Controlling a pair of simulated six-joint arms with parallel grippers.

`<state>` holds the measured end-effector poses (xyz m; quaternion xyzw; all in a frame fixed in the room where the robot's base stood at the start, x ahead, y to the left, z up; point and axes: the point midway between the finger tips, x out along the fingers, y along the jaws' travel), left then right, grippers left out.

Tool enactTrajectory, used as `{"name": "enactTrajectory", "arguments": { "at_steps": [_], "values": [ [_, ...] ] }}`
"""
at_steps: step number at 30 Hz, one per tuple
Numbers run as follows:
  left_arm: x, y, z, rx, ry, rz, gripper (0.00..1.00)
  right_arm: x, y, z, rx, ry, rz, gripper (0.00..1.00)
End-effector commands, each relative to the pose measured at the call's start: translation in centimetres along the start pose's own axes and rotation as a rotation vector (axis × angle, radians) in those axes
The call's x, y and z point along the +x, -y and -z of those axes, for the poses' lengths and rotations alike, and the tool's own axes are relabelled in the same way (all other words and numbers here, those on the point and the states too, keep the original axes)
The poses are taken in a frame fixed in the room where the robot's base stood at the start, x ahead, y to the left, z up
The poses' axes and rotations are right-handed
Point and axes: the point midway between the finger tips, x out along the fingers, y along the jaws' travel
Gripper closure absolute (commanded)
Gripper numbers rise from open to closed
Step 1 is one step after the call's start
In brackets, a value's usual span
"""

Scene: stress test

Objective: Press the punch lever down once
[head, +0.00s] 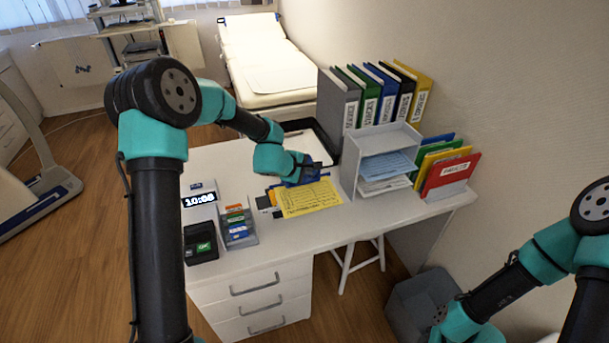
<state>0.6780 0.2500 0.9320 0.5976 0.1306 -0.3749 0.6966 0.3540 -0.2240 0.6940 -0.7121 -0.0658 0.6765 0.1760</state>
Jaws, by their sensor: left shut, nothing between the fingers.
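My left gripper (306,176) is shut and empty, low over the desk (222,168) just behind a yellow printed sheet (309,198). Blue parts (287,187) beside and under the fingers look like the punch, but the gripper and wrist hide much of it. I cannot tell the lever's height or whether the fingers touch it. The yellow sheet lies in front of these parts, its far edge close to them. Of my right arm, only the links show at the lower right; its gripper is out of view.
A clock (200,200), a card holder (238,228) and a black device (201,243) stand left of the sheet. A paper rack (350,165), upright binders (338,105) and coloured folders (448,174) stand to the right. A grey bin (420,295) is on the floor.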

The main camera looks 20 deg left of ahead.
Motion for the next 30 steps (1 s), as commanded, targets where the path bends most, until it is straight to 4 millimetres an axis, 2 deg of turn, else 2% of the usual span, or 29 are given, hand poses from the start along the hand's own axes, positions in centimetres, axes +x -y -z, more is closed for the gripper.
{"name": "enactTrajectory", "arguments": {
  "at_steps": [30],
  "values": [
    [0.52,0.38,0.42,0.000,0.000,0.000,1.00,0.00,0.00,0.00,0.000,0.000,0.000,0.68]
  ]
}}
